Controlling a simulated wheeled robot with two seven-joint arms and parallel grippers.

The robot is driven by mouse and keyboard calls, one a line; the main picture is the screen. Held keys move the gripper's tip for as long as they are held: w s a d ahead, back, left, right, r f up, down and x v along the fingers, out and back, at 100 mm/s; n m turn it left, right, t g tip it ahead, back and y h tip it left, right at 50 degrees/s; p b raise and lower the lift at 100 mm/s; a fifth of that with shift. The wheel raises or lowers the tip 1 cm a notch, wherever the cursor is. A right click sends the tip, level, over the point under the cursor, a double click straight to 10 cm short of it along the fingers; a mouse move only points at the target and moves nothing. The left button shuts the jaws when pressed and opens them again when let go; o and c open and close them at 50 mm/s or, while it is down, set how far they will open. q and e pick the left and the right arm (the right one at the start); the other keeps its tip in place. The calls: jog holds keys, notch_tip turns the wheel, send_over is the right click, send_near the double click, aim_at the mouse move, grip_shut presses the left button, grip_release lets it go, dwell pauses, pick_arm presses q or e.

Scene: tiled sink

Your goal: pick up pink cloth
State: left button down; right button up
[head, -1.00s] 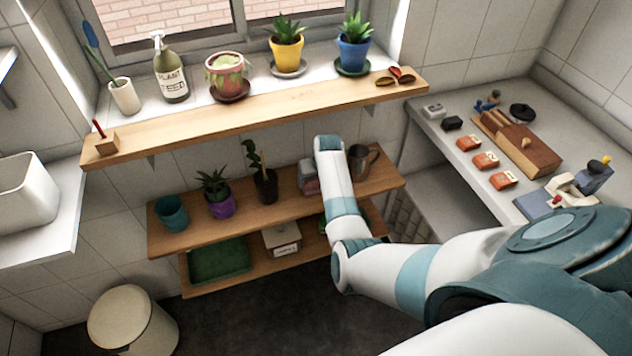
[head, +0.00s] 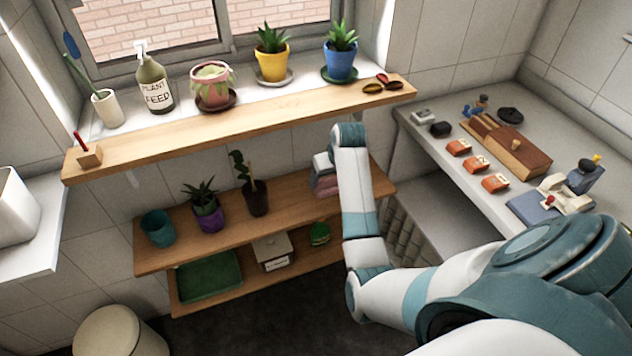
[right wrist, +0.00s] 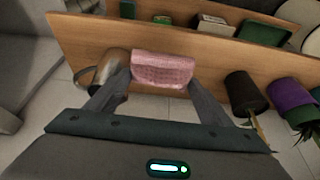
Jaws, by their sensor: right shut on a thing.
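The pink cloth (right wrist: 162,68) is a folded, textured bundle between the two fingers of my right gripper (right wrist: 162,82) in the right wrist view. The gripper is shut on it, with a finger at each side, at the wooden lower shelf (right wrist: 220,62). In the head view, pink folds (head: 325,187) show beside my right forearm, below a pale grey-white piece. I cannot tell whether the cloth is clear of the shelf. My left gripper is not in view.
A metal mug (right wrist: 112,64) stands close beside the left-hand finger in the wrist view. A dark plant pot (head: 257,197) and purple pot (head: 208,215) share the shelf. The upper shelf (head: 250,122) is above. A cluttered counter (head: 455,185) is right.

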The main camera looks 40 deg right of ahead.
jog(key=shift+s+d+r, duration=0.45)
jog(key=shift+s+r, duration=0.1)
jog(key=shift+s, duration=0.25)
jog(key=shift+s+d+r, duration=0.4)
jog(key=shift+s+r, duration=0.15)
jog(key=shift+s, duration=0.2)
